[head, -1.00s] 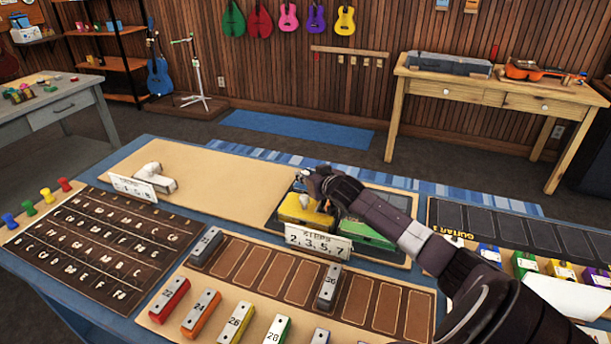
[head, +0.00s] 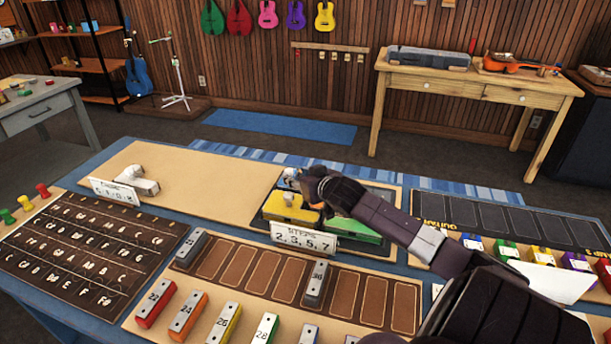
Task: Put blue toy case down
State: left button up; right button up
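My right gripper (head: 303,182) is over the dark tray (head: 384,197) at the middle of the table, just above and behind a yellow toy case (head: 291,209). A green toy case (head: 352,230) lies right of the yellow one, partly under my arm. A small bluish-white bit (head: 290,175) shows at the gripper's tip; I cannot tell whether it is part of a blue toy case or of the gripper. No blue toy case is clearly visible. The fingers are too small and dark to show whether they are open. My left gripper is out of view.
A sign reading "2,3,5,7" (head: 304,238) stands in front of the tray. A brown slot board (head: 236,270) with numbered bars is nearer. Several coloured cases (head: 507,249) sit at the right. The tan board (head: 210,177) at left is mostly bare, with a white sign holder (head: 133,181).

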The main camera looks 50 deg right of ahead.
jog(key=v, duration=0.5)
jog(key=shift+s+a+r, duration=0.1)
jog(key=shift+s, duration=0.2)
